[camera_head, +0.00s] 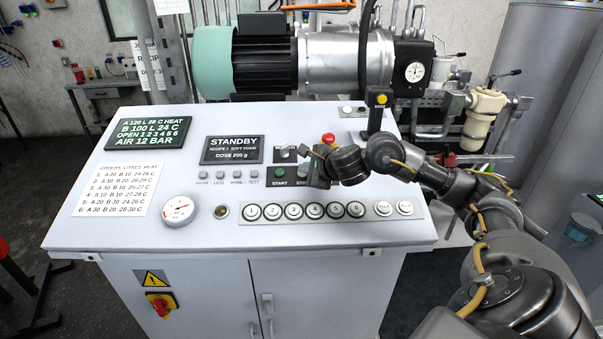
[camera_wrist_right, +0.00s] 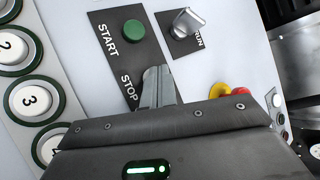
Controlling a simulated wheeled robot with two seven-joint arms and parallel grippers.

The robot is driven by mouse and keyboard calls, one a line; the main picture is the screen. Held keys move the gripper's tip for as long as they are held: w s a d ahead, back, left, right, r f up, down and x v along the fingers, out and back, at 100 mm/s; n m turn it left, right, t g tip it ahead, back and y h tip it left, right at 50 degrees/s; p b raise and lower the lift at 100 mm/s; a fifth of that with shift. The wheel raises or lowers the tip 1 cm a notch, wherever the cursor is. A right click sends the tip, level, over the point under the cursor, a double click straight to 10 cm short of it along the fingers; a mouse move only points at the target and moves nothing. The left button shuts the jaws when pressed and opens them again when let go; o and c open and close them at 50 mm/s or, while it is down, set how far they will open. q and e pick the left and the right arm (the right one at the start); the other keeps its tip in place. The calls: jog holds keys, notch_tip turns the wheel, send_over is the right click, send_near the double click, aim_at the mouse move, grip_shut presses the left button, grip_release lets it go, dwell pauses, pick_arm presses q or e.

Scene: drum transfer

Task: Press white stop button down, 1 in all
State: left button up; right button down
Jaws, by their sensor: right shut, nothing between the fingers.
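The black START/STOP plate (camera_head: 279,183) is on the sloped white console. It bears a green start button (camera_head: 280,172), also in the right wrist view (camera_wrist_right: 134,32). The STOP label (camera_wrist_right: 130,92) shows beside the fingers, but the white stop button itself is hidden behind my right gripper in both views. My right gripper (camera_head: 314,173) is shut and empty, its fingertips over the STOP end of the plate. The shut fingers also show in the right wrist view (camera_wrist_right: 158,82). I cannot tell whether they touch the button. My left gripper is not in view.
A red mushroom button (camera_head: 328,138) stands just behind my right gripper. A metal switch (camera_wrist_right: 188,22) sits near the START button. Round numbered buttons (camera_head: 313,211) line the console's front. A display (camera_head: 233,149) reads STANDBY.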

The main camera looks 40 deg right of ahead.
dwell(0.3)
jog(key=shift+s+a+r+p, duration=0.15)
jog(key=shift+s+r+p, duration=0.1)
jog(key=shift+r+p, duration=0.5)
jog(key=shift+r, duration=0.1)
jog(key=shift+a+r+p, duration=0.1)
jog(key=shift+r+p, duration=0.4)
jog(key=shift+r, duration=0.05)
jog(key=r+p, duration=0.1)
jog(key=s+r+p, duration=0.1)
jog(key=r+p, duration=0.1)
jog(key=shift+s+a+r, duration=0.15)
jog(key=shift+a+r, duration=0.1)
jog(key=shift+a, duration=0.15)
